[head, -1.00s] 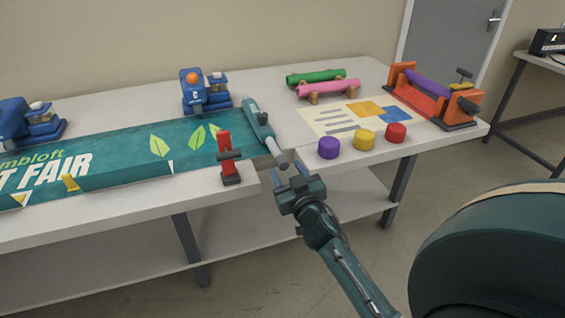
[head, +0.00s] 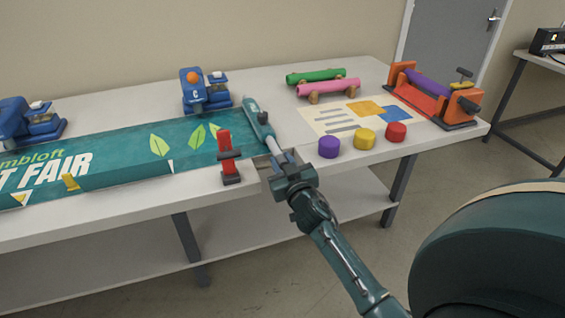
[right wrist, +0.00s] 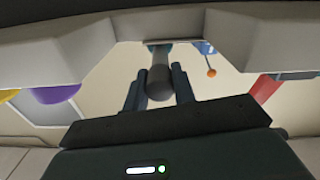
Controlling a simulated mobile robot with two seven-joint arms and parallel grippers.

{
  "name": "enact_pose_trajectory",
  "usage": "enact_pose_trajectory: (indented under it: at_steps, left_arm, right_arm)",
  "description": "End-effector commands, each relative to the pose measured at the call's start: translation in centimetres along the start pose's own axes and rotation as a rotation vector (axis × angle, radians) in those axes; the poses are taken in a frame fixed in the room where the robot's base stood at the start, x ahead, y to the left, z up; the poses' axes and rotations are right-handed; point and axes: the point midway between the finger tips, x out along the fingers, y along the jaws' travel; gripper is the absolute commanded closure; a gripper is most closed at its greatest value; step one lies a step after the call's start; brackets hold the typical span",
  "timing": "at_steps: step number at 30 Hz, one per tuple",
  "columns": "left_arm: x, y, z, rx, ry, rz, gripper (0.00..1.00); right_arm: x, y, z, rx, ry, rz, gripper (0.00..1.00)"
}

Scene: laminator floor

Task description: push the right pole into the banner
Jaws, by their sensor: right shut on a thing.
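The teal banner (head: 120,150) with white lettering and green leaves lies flat along the table. At its right end is a raised teal sleeve (head: 257,118). The grey right pole (head: 272,144) sticks out of the sleeve's near end towards the table's front edge. My right gripper (head: 281,158) is shut on the pole's near end, at the table edge. In the right wrist view the pole's round grey end (right wrist: 160,82) lies between the two fingers. The length of pole inside the sleeve is hidden. My left gripper is not in view.
A red clamp (head: 229,157) stands on the banner's front edge, left of the pole. A blue device (head: 204,92) stands behind.

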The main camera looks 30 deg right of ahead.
Motion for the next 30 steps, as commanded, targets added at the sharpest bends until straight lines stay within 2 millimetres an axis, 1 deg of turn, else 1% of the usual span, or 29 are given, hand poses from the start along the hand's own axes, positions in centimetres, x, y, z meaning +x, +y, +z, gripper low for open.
enact_pose_trajectory:
  at_steps: [1,6,7,14,17,21,23,26,30]
  left_arm:
    - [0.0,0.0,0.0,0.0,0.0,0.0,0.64]
    - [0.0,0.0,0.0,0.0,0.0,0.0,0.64]
    - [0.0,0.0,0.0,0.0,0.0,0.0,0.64]
    - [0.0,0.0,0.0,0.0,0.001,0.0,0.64]
    - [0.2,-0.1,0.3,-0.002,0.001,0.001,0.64]
    - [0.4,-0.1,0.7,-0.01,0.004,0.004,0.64]
    - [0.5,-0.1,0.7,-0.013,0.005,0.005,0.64]
    - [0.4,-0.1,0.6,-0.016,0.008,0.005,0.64]
    - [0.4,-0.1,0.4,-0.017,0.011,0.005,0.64]
  right_arm:
    - [0.0,0.0,0.0,0.0,0.0,0.0,0.85]
    - [0.0,0.0,0.0,0.001,0.0,0.0,0.99]
    - [0.0,0.0,0.0,0.001,0.0,0.0,1.0]
    - [0.1,-0.1,0.0,0.001,0.0,-0.001,1.0]
    - [1.1,-0.1,0.1,0.002,0.002,0.0,1.0]
    - [3.2,-0.1,0.1,0.002,0.002,0.0,1.0]
    - [3.8,-0.1,0.1,0.002,0.001,0.0,1.0]
    - [4.2,-0.1,0.1,0.002,-0.001,0.0,1.0]
    - [4.2,-0.1,0.1,0.002,-0.001,-0.001,1.0]
